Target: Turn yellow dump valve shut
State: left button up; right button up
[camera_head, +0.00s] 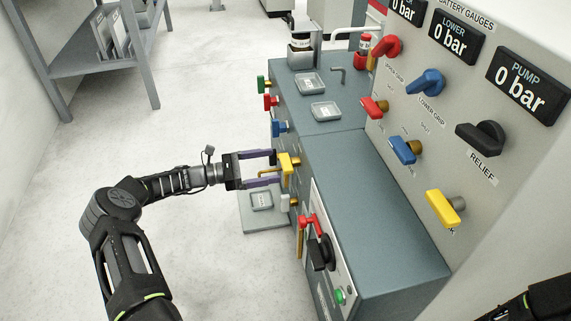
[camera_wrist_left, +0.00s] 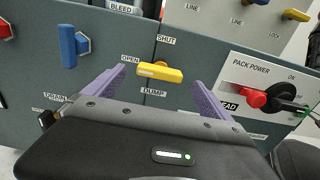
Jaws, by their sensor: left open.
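The yellow dump valve handle (camera_head: 285,163) is on the front face of the grey bench. In the left wrist view the yellow handle (camera_wrist_left: 160,72) lies nearly level, slightly tilted, on a brass stem above the DUMP label. OPEN is printed to its left and SHUT above it. My left gripper (camera_head: 277,168) is open, its purple fingers pointing at the bench. In the left wrist view the fingers of my left gripper (camera_wrist_left: 158,86) stand on either side of the handle, apart from it. My right gripper is not in view.
A blue valve handle (camera_wrist_left: 68,46) is left of the dump valve. A red-and-black pack power switch (camera_wrist_left: 262,97) is to its right. A panel (camera_head: 480,140) with several coloured handles and gauges rises behind the bench top (camera_head: 370,200).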

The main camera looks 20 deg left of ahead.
aim_at(285, 162)
pick_arm(q)
jog(key=b+x, duration=0.1)
jog(key=x, duration=0.4)
jog(key=shift+w+d, duration=0.2)
jog(key=shift+d, duration=0.1)
jog(key=shift+c, duration=0.5)
jog(key=c, duration=1.3)
